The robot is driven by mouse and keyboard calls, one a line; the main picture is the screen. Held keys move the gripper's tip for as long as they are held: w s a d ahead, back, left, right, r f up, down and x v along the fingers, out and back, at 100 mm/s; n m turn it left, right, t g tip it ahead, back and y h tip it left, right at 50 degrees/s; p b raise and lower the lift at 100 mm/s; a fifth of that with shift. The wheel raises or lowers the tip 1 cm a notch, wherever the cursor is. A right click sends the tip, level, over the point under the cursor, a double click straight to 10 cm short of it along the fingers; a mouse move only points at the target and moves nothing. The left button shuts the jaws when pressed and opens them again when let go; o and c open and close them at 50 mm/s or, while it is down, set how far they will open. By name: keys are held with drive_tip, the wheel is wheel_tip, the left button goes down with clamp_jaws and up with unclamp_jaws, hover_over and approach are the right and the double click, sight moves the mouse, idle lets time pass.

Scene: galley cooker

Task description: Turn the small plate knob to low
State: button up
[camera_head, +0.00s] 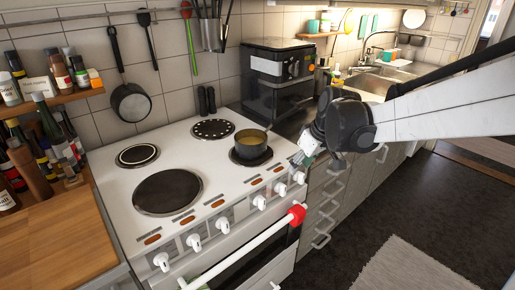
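The white cooker (120,205) has a row of several white knobs along its front panel. The left-end knob (161,261) and the right-end knob (299,177) both show; their pointer settings are too small to read. A small plate (137,155) lies at the back left of the hob, and another smaller plate (213,129) at the back right. I cannot tell which knob belongs to which plate. My gripper (300,158) is at the right front edge of the cooker, just above the right-end knob. Its fingers are small and partly hidden, so their opening is unclear.
A pot (251,141) with yellowish contents stands on the front right plate. A large plate (167,192) at front left is bare. The white oven rail (245,248) with a red end (297,214) runs below the knobs. A black air fryer (277,78) stands behind.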

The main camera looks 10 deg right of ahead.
drive_tip(key=n+b, duration=0.1)
approach(285, 186)
drive_tip(key=shift+y, duration=0.3)
drive_tip(key=b+x, duration=0.1)
drive_tip(key=x, duration=0.5)
drive_tip(key=b+x, duration=0.1)
drive_tip(key=x, duration=0.5)
drive_tip(key=shift+d+f, duration=0.2)
clamp_jaws()
